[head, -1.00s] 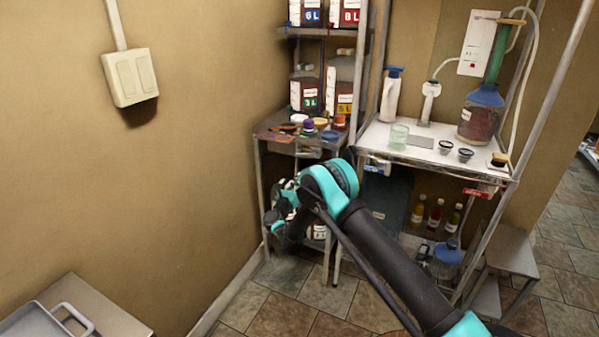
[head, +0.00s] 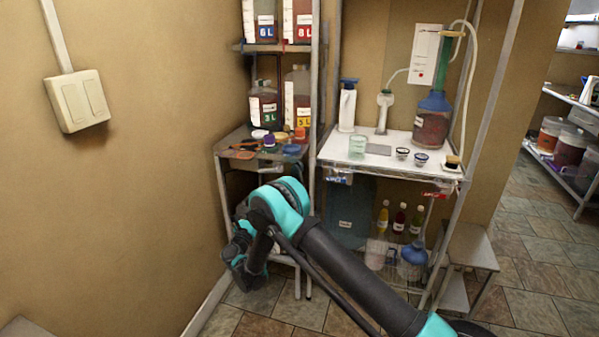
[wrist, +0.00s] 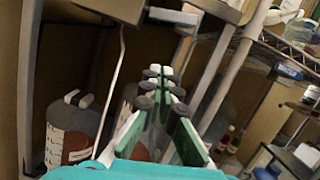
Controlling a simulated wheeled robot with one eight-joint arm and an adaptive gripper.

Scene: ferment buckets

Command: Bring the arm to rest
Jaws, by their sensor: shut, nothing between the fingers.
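My gripper (wrist: 160,88) shows in the wrist view with its dark-tipped fingers close together and nothing between them. It points in under a shelf board, with shelf posts on both sides. In the head view my arm is bent, with its teal joint in front of the left rack and its lower end hanging beside the rack's lower part. The fingertips cannot be made out there.
The left rack (head: 232,158) stands against the tan wall. The white worktop (head: 335,150) holds a green glass (head: 357,146) and small cups. A jug with red liquid (wrist: 70,135) is near my gripper. A step stool (head: 472,250) stands right; tiled floor is open beyond.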

